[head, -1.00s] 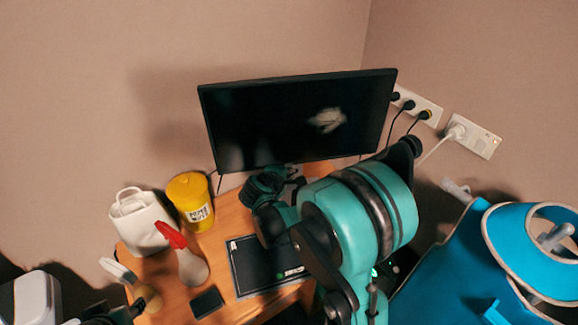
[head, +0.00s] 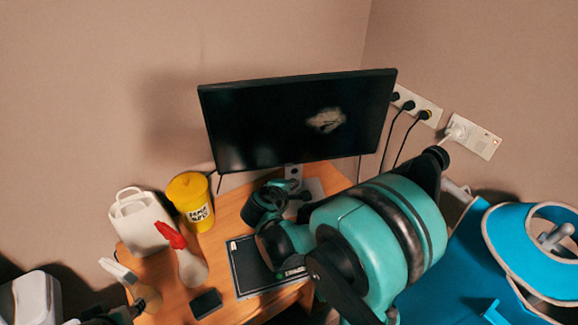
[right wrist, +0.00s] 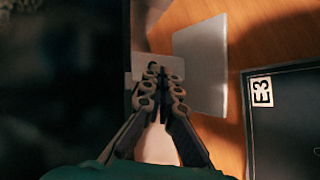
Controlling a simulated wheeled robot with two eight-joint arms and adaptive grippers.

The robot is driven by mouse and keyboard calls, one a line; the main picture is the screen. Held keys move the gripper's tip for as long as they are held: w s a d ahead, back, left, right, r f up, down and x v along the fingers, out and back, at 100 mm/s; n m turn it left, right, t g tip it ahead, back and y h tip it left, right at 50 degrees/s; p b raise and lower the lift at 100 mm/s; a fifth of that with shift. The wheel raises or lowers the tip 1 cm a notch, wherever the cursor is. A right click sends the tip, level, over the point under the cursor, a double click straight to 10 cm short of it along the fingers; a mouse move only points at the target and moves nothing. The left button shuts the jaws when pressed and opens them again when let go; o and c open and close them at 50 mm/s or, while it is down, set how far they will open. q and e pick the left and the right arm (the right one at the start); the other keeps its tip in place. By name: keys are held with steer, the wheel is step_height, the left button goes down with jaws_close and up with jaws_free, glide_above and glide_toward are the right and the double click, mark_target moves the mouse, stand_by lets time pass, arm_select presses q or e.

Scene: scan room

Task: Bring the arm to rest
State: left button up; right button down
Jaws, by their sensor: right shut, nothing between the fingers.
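My right arm is teal and black and rises from the lower right in the head view. It bends down over the desk. My right gripper (head: 304,194) is in front of the monitor's stand, above the desk, and is partly hidden by its own wrist. In the right wrist view the gripper's fingers (right wrist: 162,75) meet at the tips, with nothing between them.
The monitor (head: 300,115) stands close behind my right gripper. A black flat case (head: 247,274), a yellow tub (head: 190,187), a white jug (head: 137,222) and a red-topped spray bottle (head: 190,268) are on the desk (head: 232,228). Blue padded furniture (head: 450,265) is right.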

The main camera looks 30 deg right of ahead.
stand_by(0.8)
steer(key=s+a+r+m+y, duration=0.2)
steer(key=s+a+m+y, duration=0.2)
steer(key=s+a, duration=0.3)
steer(key=s+a+r+m+y, duration=0.2)
steer(key=s+a+m+y, duration=0.3)
steer(key=s, duration=0.5)
steer(key=shift+a, duration=1.15)
